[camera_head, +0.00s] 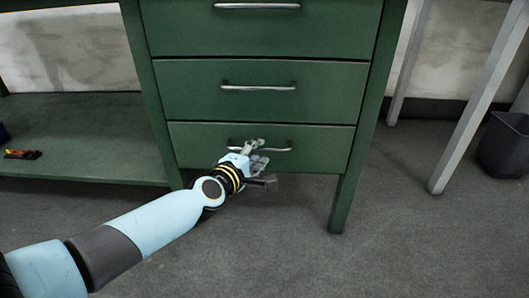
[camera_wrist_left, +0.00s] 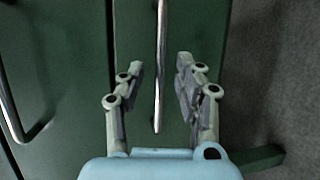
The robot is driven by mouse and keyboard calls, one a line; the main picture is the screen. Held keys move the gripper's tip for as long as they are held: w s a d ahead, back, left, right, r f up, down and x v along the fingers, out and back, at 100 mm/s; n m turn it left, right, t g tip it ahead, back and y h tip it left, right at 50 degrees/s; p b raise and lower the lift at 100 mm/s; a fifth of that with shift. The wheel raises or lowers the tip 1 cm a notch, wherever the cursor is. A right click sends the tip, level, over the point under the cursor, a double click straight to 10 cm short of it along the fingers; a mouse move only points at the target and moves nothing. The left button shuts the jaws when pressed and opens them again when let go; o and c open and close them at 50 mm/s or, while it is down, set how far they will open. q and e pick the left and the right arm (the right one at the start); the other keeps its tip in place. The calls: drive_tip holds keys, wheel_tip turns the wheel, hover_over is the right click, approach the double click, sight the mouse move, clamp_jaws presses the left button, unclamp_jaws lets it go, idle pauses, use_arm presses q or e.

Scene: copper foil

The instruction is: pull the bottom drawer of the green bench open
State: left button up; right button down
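The green bench has a stack of drawers, and the bottom drawer (camera_head: 315,142) looks closed, its front in line with those above. Its bar handle (camera_head: 284,150) is silvery and runs across the front. My left gripper (camera_head: 257,152) is at the handle in the head view. In the left wrist view the left gripper (camera_wrist_left: 158,80) is open, with the bottom drawer's handle (camera_wrist_left: 159,60) between its fingers, nearer the left finger. There are gaps on both sides, so neither finger visibly touches it. My right gripper is out of view.
The middle drawer (camera_head: 210,93) and its handle (camera_head: 258,87) are just above. A bench leg (camera_head: 345,204) stands right of the drawer. A green lower shelf (camera_head: 90,140) extends left, with a small orange-black item (camera_head: 22,154). A dark bin (camera_head: 504,145) is far right. The floor in front is clear.

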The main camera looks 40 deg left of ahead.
sight(261, 150)
use_arm(q)
drive_tip(key=shift+x, duration=1.5)
clamp_jaws()
